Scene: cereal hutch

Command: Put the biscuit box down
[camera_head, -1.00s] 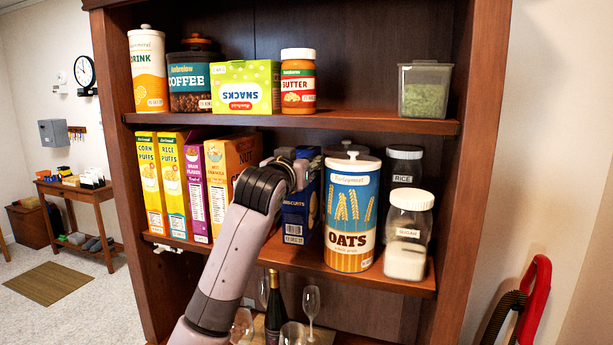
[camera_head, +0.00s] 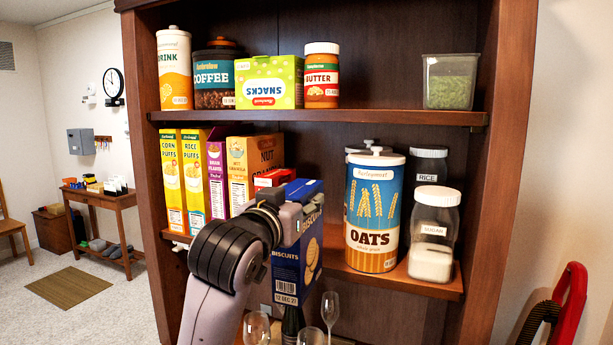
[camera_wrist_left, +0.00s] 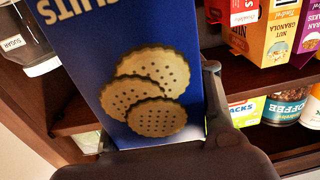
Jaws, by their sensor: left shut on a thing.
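The biscuit box (camera_head: 297,262) is dark blue, with biscuits pictured on its side. In the head view it is upright and in front of the middle shelf, between the cereal boxes and the oats canister. My left gripper (camera_head: 287,222) is shut on the biscuit box, its fingertips partly hidden by my wrist. In the left wrist view the biscuit box (camera_wrist_left: 150,60) fills the middle, with a gripper finger (camera_wrist_left: 214,95) along its side. My right gripper is not in view.
The middle shelf (camera_head: 340,272) holds several cereal boxes (camera_head: 205,175) on the left. A red box (camera_head: 274,178) stands behind the biscuit box. The oats canister (camera_head: 373,215) and sugar jar (camera_head: 434,235) stand right. Wine glasses (camera_head: 330,308) and a bottle (camera_head: 291,322) stand below.

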